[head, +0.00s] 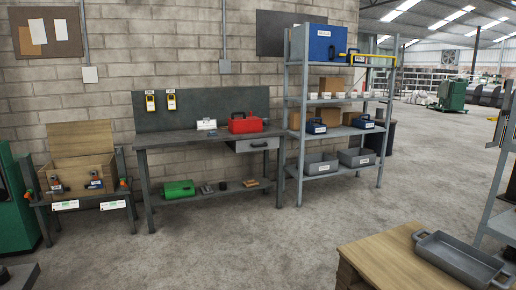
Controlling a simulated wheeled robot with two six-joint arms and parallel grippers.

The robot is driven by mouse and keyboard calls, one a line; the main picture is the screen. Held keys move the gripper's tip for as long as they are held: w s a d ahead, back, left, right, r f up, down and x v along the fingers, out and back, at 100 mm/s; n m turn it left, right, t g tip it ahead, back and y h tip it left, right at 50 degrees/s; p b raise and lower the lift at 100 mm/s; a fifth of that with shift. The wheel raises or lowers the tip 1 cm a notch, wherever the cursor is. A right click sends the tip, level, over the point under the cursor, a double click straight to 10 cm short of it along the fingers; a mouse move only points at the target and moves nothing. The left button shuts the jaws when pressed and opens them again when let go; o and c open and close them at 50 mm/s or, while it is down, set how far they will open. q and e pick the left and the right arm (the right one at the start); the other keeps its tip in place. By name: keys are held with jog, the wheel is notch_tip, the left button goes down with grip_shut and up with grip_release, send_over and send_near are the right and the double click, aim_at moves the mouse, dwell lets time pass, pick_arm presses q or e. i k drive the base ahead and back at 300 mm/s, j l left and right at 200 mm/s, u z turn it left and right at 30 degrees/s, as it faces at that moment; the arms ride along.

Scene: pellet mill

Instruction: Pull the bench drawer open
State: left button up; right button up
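The workbench (180,139) stands against the block wall left of the middle in the head view, some distance away across the floor. Its grey drawer (243,147) hangs under the right end of the bench top and looks shut. A dark bar handle (259,145) is on the drawer front. A red toolbox (245,123) sits on the bench top above the drawer. Neither of my grippers shows in the head view.
A grey shelf rack (305,90) with blue cases and bins stands just right of the bench. A wooden crate (83,167) on a stand is to its left. A wooden block (385,262) with a grey tray (460,260) is at front right. The concrete floor (240,235) before the bench is clear.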

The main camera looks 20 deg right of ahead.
aim_at(248, 145)
jog(key=i+l+z, duration=0.2)
jog(key=i, duration=0.2)
jog(key=i+l+z, duration=0.2)
jog(key=i, duration=0.25)
jog(key=i+u, duration=0.2)
jog(key=i, duration=0.35)
jog(key=i+l+u, duration=0.15)
jog(key=i, duration=0.4)
jog(key=i+l+u, duration=0.2)
jog(key=i, duration=0.35)
jog(key=i+z, duration=0.25)
jog(key=i, duration=0.3)
jog(key=i+j+z, duration=0.1)
jog(key=i+z, duration=0.2)
jog(key=i, duration=0.25)
jog(key=i+j+z, duration=0.25)
jog(key=i, duration=0.3)
jog(key=i+l+z, duration=0.35)
jog(key=i, duration=0.25)
jog(key=i+z, duration=0.3)
jog(key=i, duration=0.3)
